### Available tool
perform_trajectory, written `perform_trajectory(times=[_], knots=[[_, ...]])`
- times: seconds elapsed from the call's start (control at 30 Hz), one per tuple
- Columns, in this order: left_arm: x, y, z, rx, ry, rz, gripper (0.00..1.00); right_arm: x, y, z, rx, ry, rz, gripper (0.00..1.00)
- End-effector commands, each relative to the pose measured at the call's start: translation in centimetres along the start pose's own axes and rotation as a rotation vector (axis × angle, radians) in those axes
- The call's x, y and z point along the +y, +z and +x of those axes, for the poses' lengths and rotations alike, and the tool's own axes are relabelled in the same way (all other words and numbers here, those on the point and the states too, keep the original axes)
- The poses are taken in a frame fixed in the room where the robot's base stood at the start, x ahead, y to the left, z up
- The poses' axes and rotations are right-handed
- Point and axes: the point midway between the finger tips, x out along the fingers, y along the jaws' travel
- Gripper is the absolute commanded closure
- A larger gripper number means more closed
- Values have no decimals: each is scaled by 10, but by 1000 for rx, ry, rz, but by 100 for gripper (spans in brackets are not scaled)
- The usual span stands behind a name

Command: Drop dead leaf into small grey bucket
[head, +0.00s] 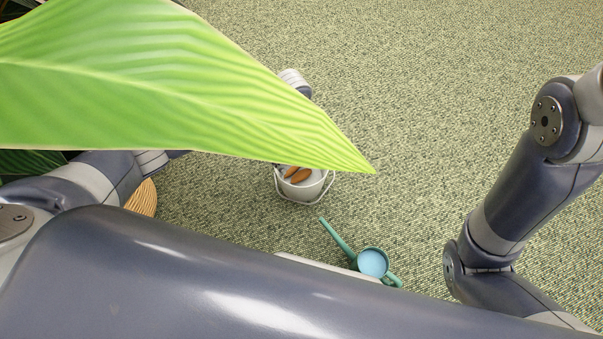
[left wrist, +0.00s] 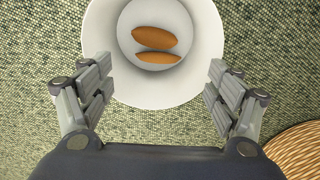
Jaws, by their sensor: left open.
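The small grey bucket (head: 303,191), pale with a wire handle, stands on the carpet in the middle of the head view, partly behind a big green leaf. Two orange-brown dead leaves (head: 300,175) lie inside it. In the left wrist view the bucket (left wrist: 103,28) is seen from above, with one dead leaf (left wrist: 154,38) beside the other (left wrist: 158,58) on its floor. My left gripper (left wrist: 160,77) is open and empty, its fingers spread over the near part of the bucket. The green leaf hides its fingers in the head view. My right gripper is not in view.
The large green plant leaf (head: 190,85) hangs close across the upper left of the head view. A teal watering can (head: 372,262) stands below and right of the bucket. A woven basket (head: 143,198) is at the left, also in the wrist view (left wrist: 300,150). Carpet beyond is clear.

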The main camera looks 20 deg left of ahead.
Motion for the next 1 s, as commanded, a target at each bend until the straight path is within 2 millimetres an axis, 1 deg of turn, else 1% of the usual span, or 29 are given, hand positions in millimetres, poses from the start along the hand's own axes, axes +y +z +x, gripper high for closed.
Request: perform_trajectory(times=[0.13,0.27,0.5,0.6,0.7,0.83,1.0], knots=[[0,0,-3,1,1,0,17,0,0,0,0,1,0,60],[1,-1,-19,2,3,1,17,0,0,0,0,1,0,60],[1,-1,-70,3,4,1,17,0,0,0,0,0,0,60],[1,-1,-89,3,3,1,17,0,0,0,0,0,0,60],[1,-1,-104,2,2,0,17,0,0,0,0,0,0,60],[0,0,-116,0,1,1,17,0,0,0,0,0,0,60],[0,0,-120,0,-1,0,17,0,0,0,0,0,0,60]])
